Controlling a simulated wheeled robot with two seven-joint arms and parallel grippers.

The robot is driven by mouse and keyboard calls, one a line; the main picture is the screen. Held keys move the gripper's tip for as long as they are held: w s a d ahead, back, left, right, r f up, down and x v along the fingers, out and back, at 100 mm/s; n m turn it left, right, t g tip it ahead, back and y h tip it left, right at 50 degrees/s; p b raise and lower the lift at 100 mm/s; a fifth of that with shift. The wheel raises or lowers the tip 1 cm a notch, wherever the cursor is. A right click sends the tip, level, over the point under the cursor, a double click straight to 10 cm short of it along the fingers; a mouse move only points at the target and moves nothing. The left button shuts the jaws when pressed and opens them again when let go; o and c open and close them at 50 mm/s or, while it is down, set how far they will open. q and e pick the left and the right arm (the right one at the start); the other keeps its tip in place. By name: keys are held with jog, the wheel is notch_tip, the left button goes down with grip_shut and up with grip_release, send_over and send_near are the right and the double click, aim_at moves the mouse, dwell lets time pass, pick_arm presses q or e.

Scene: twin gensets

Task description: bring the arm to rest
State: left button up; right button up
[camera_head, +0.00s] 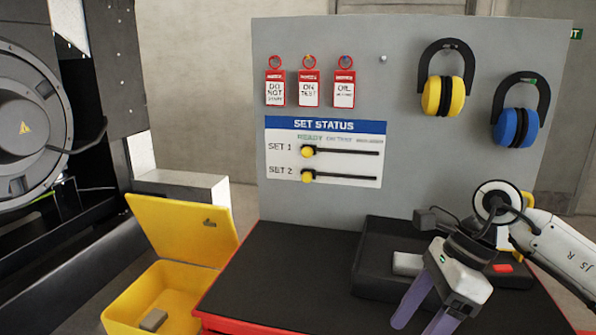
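My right arm comes in from the right edge. Its white and black gripper (420,322) points down over the front right of the black bench top (290,290). Its two purple fingers are spread apart with nothing visible between them, and the tips reach close to the bottom edge of the picture. I cannot tell how high the tips are above the bench. My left gripper is not in view.
A dark tray (375,255) holding a grey block (407,264) and a red piece (502,268) lies behind the gripper. A grey board (400,130) carries red tags, sliders, yellow earmuffs (432,95) and blue earmuffs (507,126). An open yellow box (185,226) stands left.

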jog(key=s+a+r+m+y, duration=0.1)
jog(key=s+a+m+y, duration=0.25)
jog(key=a+y, duration=0.5)
jog(key=s+a+r+m+y, duration=0.15)
jog(key=a+m+y, duration=0.35)
jog(key=a, duration=0.6)
jog(key=w+d+f+m+t+h, duration=0.3)
jog(key=d+f+m+t+h, duration=0.45)
jog(key=m, duration=0.75)
jog(key=w+d+f+m+t+h, duration=0.3)
jog(key=f+m+t, duration=0.55)
jog(key=m, duration=0.65)
jog(key=s+d+f+m+g+h, duration=0.2)
jog(key=s+d+f+m+g, duration=0.1)
jog(key=s+f, duration=0.6)
jog(key=s+d+f+m+g+h, duration=0.3)
jog(key=s+d+f+m, duration=0.2)
jog(key=s+f+m, duration=0.3)
notch_tip(320, 180, down, 4)
jog(key=shift+s+d+r+h, duration=0.1)
jog(key=shift+s+d+h, duration=0.2)
jog(key=shift+s, duration=0.9)
